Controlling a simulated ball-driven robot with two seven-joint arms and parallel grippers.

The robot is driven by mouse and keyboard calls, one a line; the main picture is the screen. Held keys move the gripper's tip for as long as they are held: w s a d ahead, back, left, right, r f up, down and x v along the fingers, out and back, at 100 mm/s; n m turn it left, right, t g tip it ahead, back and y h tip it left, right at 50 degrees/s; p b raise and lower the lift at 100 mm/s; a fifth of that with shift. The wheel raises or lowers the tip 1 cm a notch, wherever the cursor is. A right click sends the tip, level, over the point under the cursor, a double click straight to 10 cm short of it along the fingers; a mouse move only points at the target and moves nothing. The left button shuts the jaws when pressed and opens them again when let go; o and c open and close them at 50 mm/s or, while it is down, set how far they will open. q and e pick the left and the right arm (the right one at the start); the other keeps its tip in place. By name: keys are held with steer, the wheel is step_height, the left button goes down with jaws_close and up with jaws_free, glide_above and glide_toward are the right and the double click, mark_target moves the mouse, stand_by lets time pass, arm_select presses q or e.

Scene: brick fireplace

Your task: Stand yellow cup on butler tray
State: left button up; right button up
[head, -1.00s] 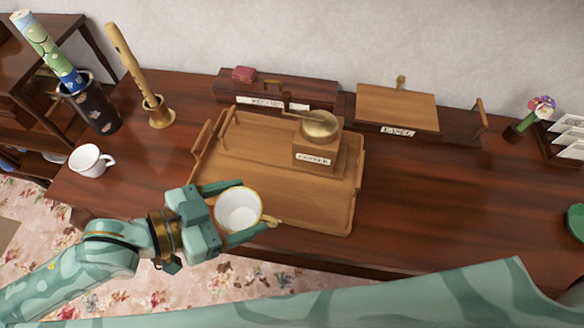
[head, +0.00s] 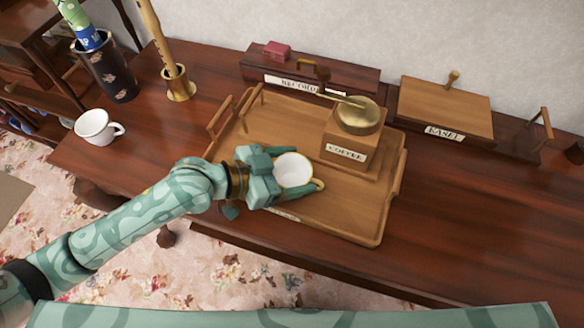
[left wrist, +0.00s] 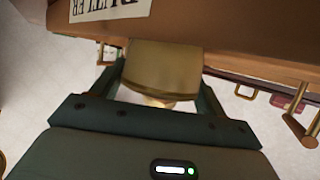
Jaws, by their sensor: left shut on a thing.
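The yellow cup (head: 293,170) has a white inside, a gold rim and a handle at its right. My left gripper (head: 300,172) is shut on it, with one finger on each side. In the left wrist view the cup's yellow-brown side (left wrist: 165,68) shows between the fingers. The butler tray (head: 362,232) is wooden with raised edges and handles. In the head view the cup overlaps the tray's front left part; whether it touches the tray floor I cannot tell. The tray's label (left wrist: 108,8) shows in the left wrist view. My right gripper is out of view.
A coffee grinder (head: 347,152) stands on the tray, right of and behind the cup. A white mug (head: 97,127) stands on the dark table (head: 470,220) at left. A dark pot (head: 108,75), brass holder (head: 180,85) and easel box (head: 446,105) stand further back.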

arm_select(q)
steer(key=shift+r, duration=0.1)
steer(key=o, duration=1.1)
steer(key=shift+c, duration=0.2)
steer(key=p+v, duration=0.1)
steer(key=v, duration=1.1)
steer(key=shift+r, duration=0.1)
